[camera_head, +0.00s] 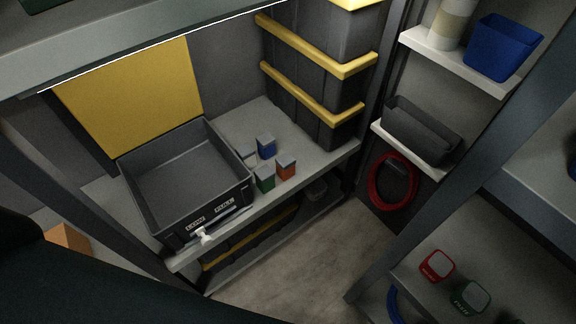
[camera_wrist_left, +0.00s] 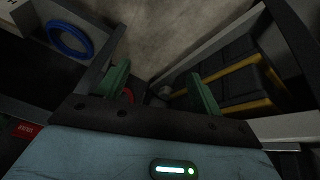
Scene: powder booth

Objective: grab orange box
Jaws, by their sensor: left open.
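A small orange box (camera_head: 286,169) with a grey top stands on the grey shelf, near its front edge. A green box (camera_head: 264,180) stands just left of it and a blue box (camera_head: 266,148) stands behind. My left gripper (camera_wrist_left: 160,90) shows in the left wrist view, its two green fingers wide apart with nothing held between them. The orange box cannot be made out in that view. The head view shows no gripper.
A dark open tray (camera_head: 180,228) stands left of the small boxes. Stacked dark cases with yellow bands (camera_head: 310,90) stand behind right. A slanted post (camera_head: 440,180) and side shelves with a blue bin (camera_head: 502,48) are at right. Floor (camera_head: 320,245) is clear between.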

